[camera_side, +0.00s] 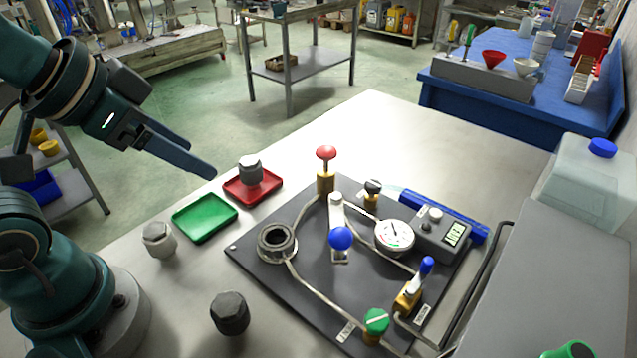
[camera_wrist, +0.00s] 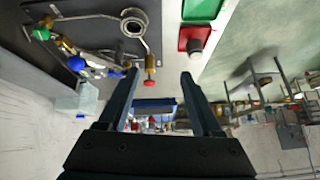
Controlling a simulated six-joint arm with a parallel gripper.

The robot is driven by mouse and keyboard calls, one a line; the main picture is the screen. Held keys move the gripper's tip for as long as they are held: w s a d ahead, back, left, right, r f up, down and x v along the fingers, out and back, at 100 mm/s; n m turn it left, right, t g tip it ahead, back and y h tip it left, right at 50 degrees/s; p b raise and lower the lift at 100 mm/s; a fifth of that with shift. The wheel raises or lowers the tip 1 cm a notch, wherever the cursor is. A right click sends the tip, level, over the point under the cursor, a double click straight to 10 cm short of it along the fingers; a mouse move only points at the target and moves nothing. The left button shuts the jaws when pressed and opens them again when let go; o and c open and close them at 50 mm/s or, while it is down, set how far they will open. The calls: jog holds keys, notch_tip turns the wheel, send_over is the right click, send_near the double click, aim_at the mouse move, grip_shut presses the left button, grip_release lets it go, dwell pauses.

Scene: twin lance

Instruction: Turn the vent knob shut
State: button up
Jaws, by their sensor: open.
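Several valve knobs stand on the dark panel (camera_side: 300,300): a red knob (camera_side: 326,153) on a brass stem, a small black-topped knob (camera_side: 373,187) on brass, and a green knob (camera_side: 376,321) on brass. A blue ball (camera_side: 340,238) and a blue lever (camera_side: 426,267) are there too. I cannot read which one is marked as the vent. My gripper (camera_side: 203,160) is open and empty, raised left of the panel near the trays. In the wrist view the red knob (camera_wrist: 149,83) appears between the fingers (camera_wrist: 160,75), but farther off. The green knob (camera_wrist: 41,33) shows at upper left.
A round gauge (camera_side: 394,236) and a meter box (camera_side: 440,230) sit on the panel, with an open ring port (camera_side: 277,242). A red tray (camera_side: 262,194) holds a grey cap (camera_side: 249,169); a green tray (camera_side: 190,232) is empty. Two loose caps (camera_side: 159,239) (camera_side: 230,313) stand nearby.

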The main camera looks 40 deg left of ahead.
jog(key=w+d+r+m+t, duration=0.1)
jog(key=w+r+m, duration=0.1)
jog(key=w+r, duration=0.3)
jog(key=shift+w+r+m+t+h, duration=0.3)
jog(key=shift+w+m+t, duration=0.1)
jog(key=shift+w, duration=0.6)
jog(key=shift+d, duration=0.1)
